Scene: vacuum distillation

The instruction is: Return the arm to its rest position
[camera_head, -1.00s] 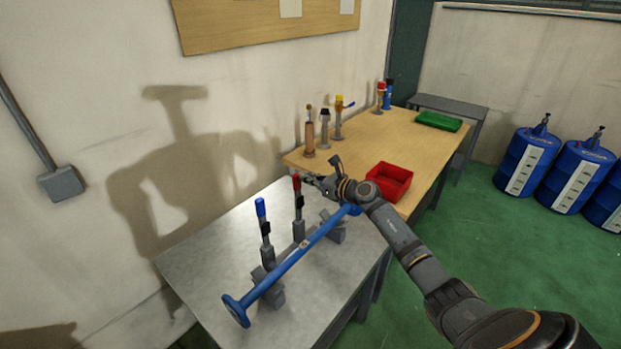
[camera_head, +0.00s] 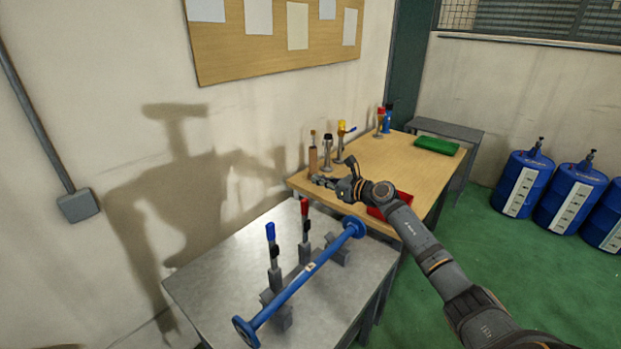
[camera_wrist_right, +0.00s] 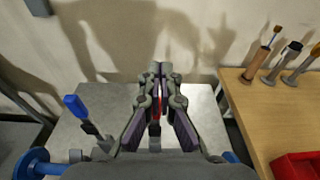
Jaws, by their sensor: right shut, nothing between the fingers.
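My right arm comes in from the lower right in the head view. Its gripper (camera_head: 325,181) is over the near end of the wooden table, above and behind the blue flanged pipe (camera_head: 300,280). In the right wrist view the fingers of this gripper (camera_wrist_right: 157,72) are together and hold nothing. A red-handled clamp (camera_head: 305,230) stands on the metal table below and to the left of the gripper, apart from it. In the wrist view its red part shows between the finger links. A blue-handled clamp (camera_head: 272,255) stands further left. My left gripper is not in view.
The pipe lies across grey supports on the metal table (camera_head: 215,285). The wooden table (camera_head: 415,170) holds a red bin (camera_head: 404,197), partly behind my arm, a green tray (camera_head: 436,145) and several upright tools. Blue drums (camera_head: 522,183) stand at right. Green floor is open between.

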